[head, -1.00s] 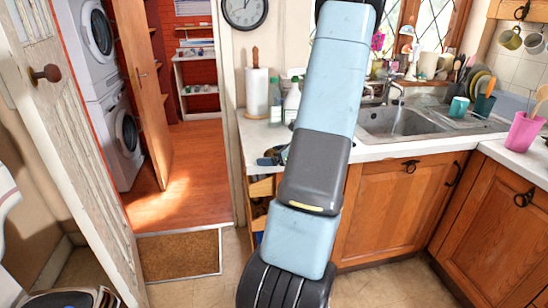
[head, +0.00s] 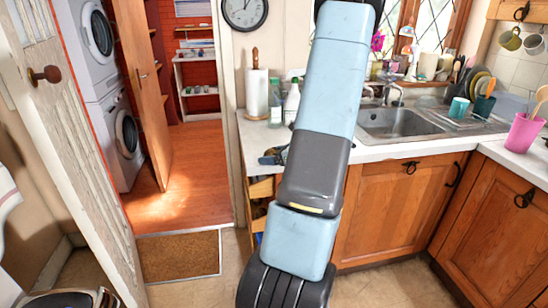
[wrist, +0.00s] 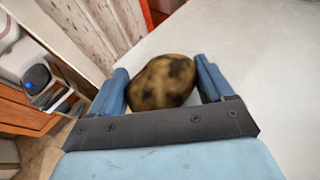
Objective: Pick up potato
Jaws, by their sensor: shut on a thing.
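The potato (wrist: 162,83) is brown with dark patches. In the wrist view it sits between the two blue fingers of my gripper (wrist: 164,86), which is shut on it. A pale, flat surface (wrist: 255,50) fills the view behind and to the right of the potato; I cannot tell whether the potato touches it. In the head view my arm covers the middle of the picture, and I cannot make out the potato there.
The white counter (head: 255,131) holds a paper towel roll (head: 257,92) and bottles (head: 291,102) left of my arm. The sink (head: 400,122) and a pink cup (head: 523,132) are to the right. A white door (head: 70,150) stands at the left.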

